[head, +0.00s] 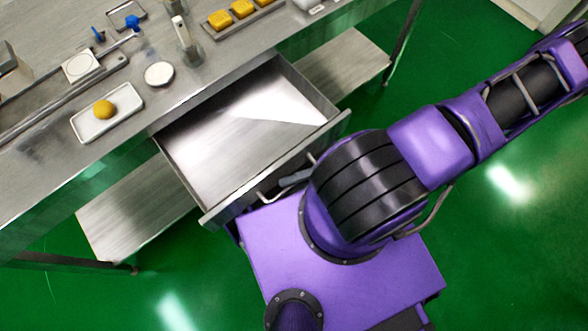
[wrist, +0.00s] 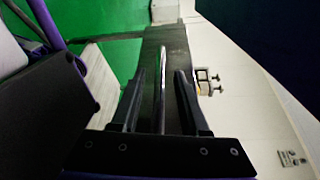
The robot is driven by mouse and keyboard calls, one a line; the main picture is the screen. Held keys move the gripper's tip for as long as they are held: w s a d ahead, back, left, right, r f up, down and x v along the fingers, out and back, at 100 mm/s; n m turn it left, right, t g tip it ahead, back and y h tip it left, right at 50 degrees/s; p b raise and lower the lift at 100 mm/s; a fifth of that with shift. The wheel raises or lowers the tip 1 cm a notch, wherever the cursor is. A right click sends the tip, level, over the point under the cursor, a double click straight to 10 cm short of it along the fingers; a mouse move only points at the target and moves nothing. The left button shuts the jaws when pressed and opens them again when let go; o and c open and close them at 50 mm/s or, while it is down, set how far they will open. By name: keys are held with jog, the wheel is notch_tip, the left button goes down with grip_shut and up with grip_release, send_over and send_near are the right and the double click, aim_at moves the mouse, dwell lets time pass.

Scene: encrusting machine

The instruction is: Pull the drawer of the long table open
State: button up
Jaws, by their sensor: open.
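The long table (head: 200,90) is steel and runs along the upper left of the head view. Its drawer (head: 225,160) stands pulled out well beyond the table's front edge, and it is empty. The drawer's bar handle (head: 268,196) is on the front panel, partly hidden by my arm. My gripper (head: 296,179) is at the handle, mostly covered by the arm in the head view. In the wrist view my gripper (wrist: 160,85) is open, with the shiny handle bar (wrist: 161,100) between its two dark fingers and a gap showing on each side.
On the tabletop are a white tray (head: 84,127) with a yellow-brown ball (head: 103,109), a white round piece (head: 158,75), and a tray of yellow pieces (head: 242,10). A lower shelf (head: 125,228) lies under the table. Green floor is clear at right.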

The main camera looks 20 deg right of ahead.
jog(key=s+d+r, duration=0.1)
jog(key=d, duration=1.6)
jog(key=shift+s+d+r, duration=0.2)
jog(key=shift+s, duration=0.2)
